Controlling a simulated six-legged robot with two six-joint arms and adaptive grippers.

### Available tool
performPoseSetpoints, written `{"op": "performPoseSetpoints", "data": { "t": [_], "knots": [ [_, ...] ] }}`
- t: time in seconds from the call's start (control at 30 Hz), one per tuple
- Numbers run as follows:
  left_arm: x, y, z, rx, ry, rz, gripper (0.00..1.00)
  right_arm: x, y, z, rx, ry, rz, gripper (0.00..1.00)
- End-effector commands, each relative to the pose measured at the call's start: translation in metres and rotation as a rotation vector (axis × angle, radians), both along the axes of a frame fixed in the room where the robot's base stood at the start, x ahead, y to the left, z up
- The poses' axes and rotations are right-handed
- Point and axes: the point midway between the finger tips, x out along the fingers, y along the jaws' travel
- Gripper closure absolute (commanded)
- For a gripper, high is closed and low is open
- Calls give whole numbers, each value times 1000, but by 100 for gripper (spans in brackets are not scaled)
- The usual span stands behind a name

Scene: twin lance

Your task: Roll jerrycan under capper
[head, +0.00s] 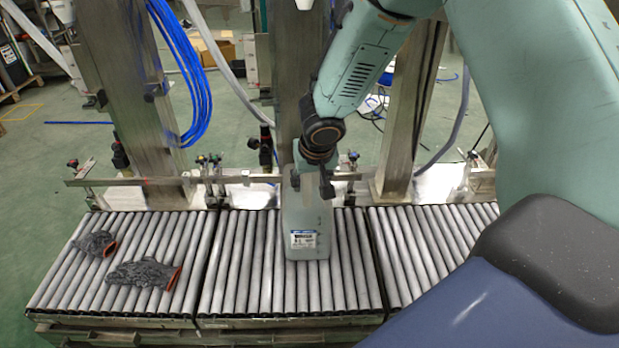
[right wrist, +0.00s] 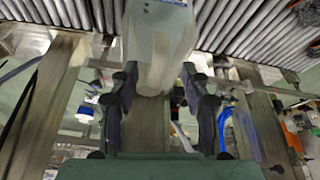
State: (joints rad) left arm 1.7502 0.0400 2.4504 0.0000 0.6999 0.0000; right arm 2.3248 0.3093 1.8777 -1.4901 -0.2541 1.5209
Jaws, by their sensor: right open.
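A pale, translucent jerrycan (head: 308,218) with a white and blue label stands on the middle section of the roller conveyor (head: 240,262). My right gripper (head: 312,181) is at the top of the jerrycan, with a dark finger on either side of it. In the right wrist view the jerrycan (right wrist: 159,40) shows between the two open fingers of the gripper (right wrist: 160,82); whether they touch it cannot be told. My right arm hides part of the area behind the jerrycan. I cannot clearly make out the capper. My left gripper is not in view.
Two grey gloves with orange cuffs, one nearer (head: 146,273) and one farther (head: 95,244), lie on the left rollers. A metal guide rail (head: 130,181) and steel posts (head: 135,100) stand along the back. Rollers on both sides of the jerrycan are bare.

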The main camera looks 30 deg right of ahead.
Motion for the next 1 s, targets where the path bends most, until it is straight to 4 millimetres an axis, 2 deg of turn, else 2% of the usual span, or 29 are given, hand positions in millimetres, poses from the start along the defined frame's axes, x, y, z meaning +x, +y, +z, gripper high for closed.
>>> {"op": "performPoseSetpoints", "data": {
  "t": [0.3, 0.5, 0.9, 1.0],
  "knots": [
    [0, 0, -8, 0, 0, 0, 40, 18, -6, -44, -1, 2, 4, 53],
    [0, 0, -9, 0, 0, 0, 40, 27, -9, -63, 0, 1, 4, 53],
    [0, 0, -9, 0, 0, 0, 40, 30, -10, -68, 1, 1, 4, 53],
    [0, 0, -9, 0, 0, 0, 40, 30, -10, -68, 1, 1, 4, 62]
  ]
}}
